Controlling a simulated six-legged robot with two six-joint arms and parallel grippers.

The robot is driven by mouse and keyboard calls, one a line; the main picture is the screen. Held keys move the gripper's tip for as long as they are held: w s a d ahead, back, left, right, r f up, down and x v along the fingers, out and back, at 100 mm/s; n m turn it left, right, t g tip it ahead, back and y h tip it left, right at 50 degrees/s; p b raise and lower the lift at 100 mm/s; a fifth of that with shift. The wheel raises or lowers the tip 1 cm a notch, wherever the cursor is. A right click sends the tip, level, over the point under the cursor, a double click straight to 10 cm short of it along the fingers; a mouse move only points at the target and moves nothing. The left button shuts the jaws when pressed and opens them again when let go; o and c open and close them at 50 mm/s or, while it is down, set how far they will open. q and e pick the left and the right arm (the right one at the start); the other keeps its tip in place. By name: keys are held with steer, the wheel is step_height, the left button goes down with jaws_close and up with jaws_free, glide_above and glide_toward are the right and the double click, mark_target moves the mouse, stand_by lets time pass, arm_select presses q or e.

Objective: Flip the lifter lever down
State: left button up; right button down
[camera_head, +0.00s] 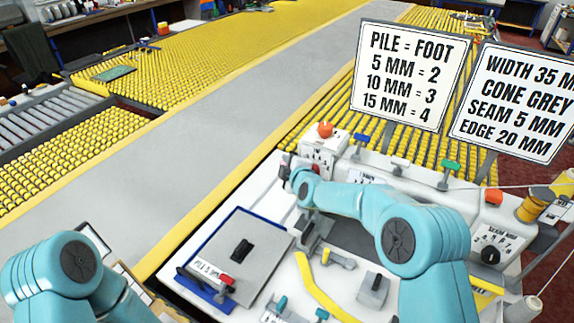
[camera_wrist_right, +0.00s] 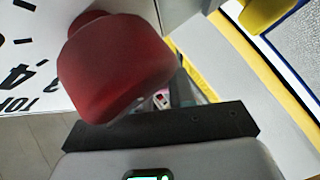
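A dark red knob (camera_wrist_right: 115,65), which looks like a lever's end, fills the upper left of the right wrist view, in front of a white dial face with black marks. My right gripper (camera_head: 291,166) is at the left end of the white sewing machine (camera_head: 320,150) in the head view. In the wrist view its dark front bar (camera_wrist_right: 160,130) lies just below the knob. I cannot tell whether the gripper touches the knob or how far its fingers are apart. The rest of the lever is hidden. My left gripper is out of view; only its arm shows at lower left.
An orange ball knob (camera_head: 325,130) tops the machine head. A blue-edged panel (camera_head: 236,258) lies in front. The grey conveyor strip (camera_head: 195,125) is clear.

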steer(key=shift+n+t, duration=0.8)
steer(key=shift+t, duration=0.1)
steer(key=f+b, duration=0.1)
steer(key=b, duration=0.1)
steer(key=s+f+b, duration=0.1)
steer(key=f+b, duration=0.1)
steer(key=b, duration=0.1)
steer(key=a+f+b, duration=0.1)
steer(key=b, duration=0.2)
steer(key=shift+s+f, duration=0.15)
steer(key=shift+f, duration=0.25)
steer(key=c, duration=1.3)
jaws_free()
steer(key=shift+r, duration=0.1)
steer(key=b+v, duration=0.4)
steer(key=v, duration=1.2)
steer(key=shift+s+a, duration=0.1)
